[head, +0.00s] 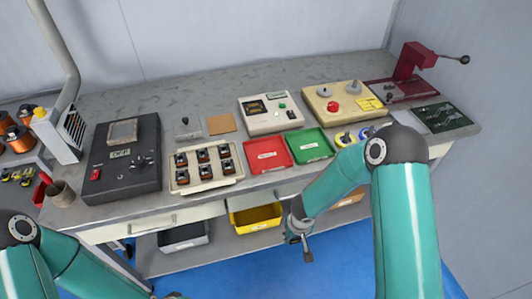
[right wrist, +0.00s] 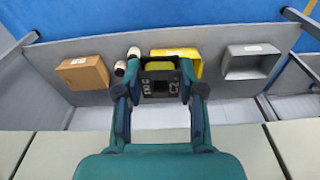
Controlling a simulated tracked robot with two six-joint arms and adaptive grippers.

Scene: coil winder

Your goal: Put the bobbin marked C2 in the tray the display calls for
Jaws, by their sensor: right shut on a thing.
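My right gripper (head: 305,250) hangs in front of the bench's front edge, below the bench top. A red tray (head: 267,154) and a green tray (head: 310,145) lie side by side on the bench. A cream console (head: 270,118) with a small dark display (head: 255,107) stands behind them; its text is too small to read. A pale rack (head: 205,183) holds several bobbins.
A dark grey instrument (head: 122,155) stands left of the rack. A cream box with a red button (head: 333,105) stands right of the console.

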